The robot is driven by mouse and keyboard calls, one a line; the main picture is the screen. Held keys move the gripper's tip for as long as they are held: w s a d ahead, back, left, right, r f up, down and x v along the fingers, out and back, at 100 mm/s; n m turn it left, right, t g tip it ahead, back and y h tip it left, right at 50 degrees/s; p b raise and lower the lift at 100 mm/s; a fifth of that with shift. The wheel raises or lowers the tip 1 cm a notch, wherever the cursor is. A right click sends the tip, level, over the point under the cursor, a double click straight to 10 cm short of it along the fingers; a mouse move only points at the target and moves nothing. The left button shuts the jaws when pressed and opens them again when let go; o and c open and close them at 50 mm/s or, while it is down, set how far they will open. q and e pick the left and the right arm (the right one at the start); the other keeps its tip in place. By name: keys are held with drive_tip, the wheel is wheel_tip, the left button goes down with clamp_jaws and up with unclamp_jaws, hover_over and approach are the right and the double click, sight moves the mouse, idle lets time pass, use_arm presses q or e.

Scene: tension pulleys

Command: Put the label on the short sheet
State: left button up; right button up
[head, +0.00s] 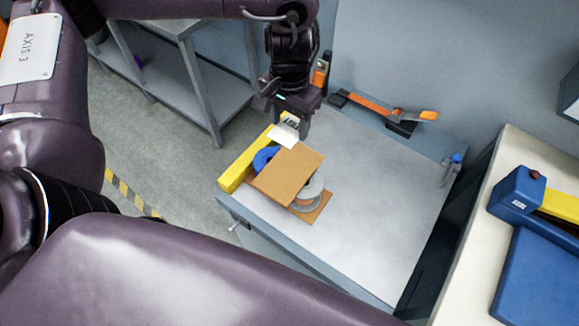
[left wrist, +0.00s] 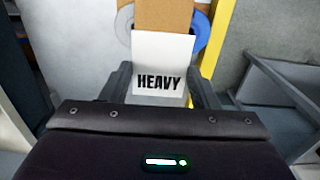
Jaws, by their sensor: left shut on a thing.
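A white label (left wrist: 162,62) printed HEAVY is held between the fingers of my left gripper (left wrist: 160,88). In the head view, the label (head: 283,136) is at the far edge of the upper brown sheet (head: 289,172), and my left gripper (head: 290,120) is shut on it from above. The upper sheet rests tilted on a blue spool (head: 263,157) and a grey spool (head: 312,188). A second brown sheet (head: 318,212) shows beneath the spools. I cannot tell whether the label touches the upper sheet. My right gripper is not in view.
A yellow bar (head: 236,172) stands along the table's left edge, close beside the sheets. An orange and black tool (head: 368,104) lies at the back of the grey table (head: 380,200). The table's middle and right are clear. A blue machine (head: 540,265) stands at the right.

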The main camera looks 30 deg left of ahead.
use_arm(q)
wheel_tip(320, 180, up, 3)
drive_tip(key=shift+r, duration=0.1)
drive_tip(key=shift+a+f, duration=0.1)
drive_tip(key=shift+f, duration=0.15)
drive_tip(key=b, duration=0.5)
hover_over(289, 169)
wheel_tip(289, 169, down, 15)
drive_tip(key=shift+f, duration=0.1)
wheel_tip(289, 169, down, 4)
drive_tip(key=shift+r+b, duration=0.1)
drive_tip(key=shift+b, duration=0.5)
drive_tip(key=shift+f, duration=0.25)
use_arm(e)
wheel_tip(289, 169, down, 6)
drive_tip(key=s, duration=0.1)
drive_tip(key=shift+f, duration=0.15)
